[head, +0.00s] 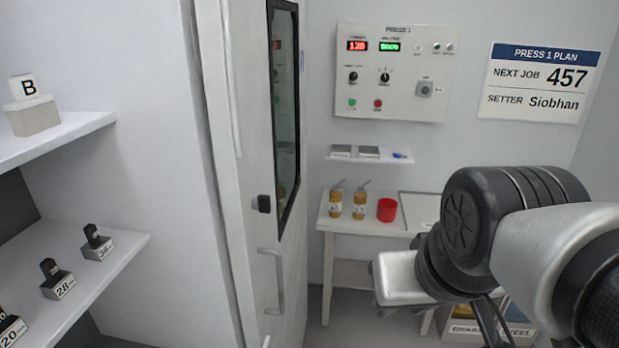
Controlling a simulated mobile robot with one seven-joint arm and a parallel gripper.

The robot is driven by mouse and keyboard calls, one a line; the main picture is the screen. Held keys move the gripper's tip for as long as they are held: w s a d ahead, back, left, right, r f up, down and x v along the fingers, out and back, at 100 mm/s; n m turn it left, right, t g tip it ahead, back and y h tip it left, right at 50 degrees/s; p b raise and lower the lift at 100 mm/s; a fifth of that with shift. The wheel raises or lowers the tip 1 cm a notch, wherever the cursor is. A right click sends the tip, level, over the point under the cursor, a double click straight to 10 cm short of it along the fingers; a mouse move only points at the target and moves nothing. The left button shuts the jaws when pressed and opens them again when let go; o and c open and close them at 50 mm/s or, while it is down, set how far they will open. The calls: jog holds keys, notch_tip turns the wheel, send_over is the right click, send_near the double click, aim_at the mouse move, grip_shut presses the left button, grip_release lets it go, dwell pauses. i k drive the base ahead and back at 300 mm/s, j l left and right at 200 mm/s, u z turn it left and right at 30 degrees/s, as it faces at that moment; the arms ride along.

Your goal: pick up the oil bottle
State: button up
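Two small amber bottles with thin angled spouts stand upright side by side on a white table, a left bottle (335,204) and a right bottle (360,205). Both look like oil bottles; their labels are too small to read. My arm reaches in from the right. Its pale metal end, my gripper (400,279), is in front of and below the table top, to the right of the bottles and apart from them. Its fingers cannot be made out, and no held object shows.
A red cup (387,210) stands right of the bottles on the white table (345,226). A small shelf (372,158) and control panel (390,72) are above. A cabinet door with a handle (273,280) stands left. Labelled bins (462,328) are below the arm.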

aim_at(361, 195)
jog(key=i+z, duration=0.25)
jog(key=z, duration=0.15)
jog(key=i+l, duration=0.15)
jog(key=i, duration=0.3)
jog(key=i+l, duration=0.15)
jog(key=i, duration=0.3)
jog(key=i+l+u, duration=0.1)
jog(key=i, duration=0.35)
jog(key=i+l+u, duration=0.15)
jog(key=u, duration=0.15)
jog(key=i+l+u, duration=0.25)
jog(key=i, duration=0.15)
